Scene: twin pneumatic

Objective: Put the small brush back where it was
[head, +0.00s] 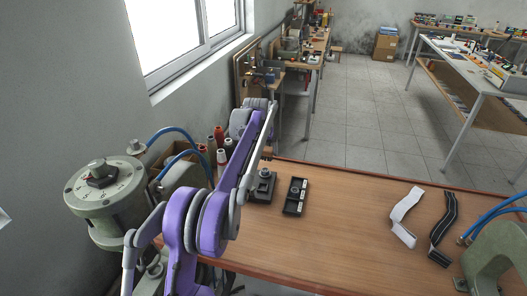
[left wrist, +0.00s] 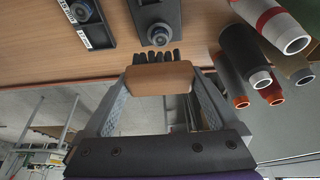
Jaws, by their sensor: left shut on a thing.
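The small brush has a light wooden block (left wrist: 158,80) and a row of dark bristles (left wrist: 157,56). In the left wrist view my left gripper (left wrist: 160,84) is shut on the wooden block, with a finger at each end. The bristles point away from the gripper, towards the table side. In the head view the brush (head: 267,152) is a small brown patch near the table's far left edge, mostly hidden by my purple left arm. I cannot tell its exact height. My right gripper is not in view.
A black base with a round knob (head: 263,186) and a black tray (head: 295,197) stand close by on the wooden table (head: 330,235). Several thread spools (head: 222,158) stand to the left. White (head: 404,215) and black (head: 443,228) straps lie right. The table's middle is clear.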

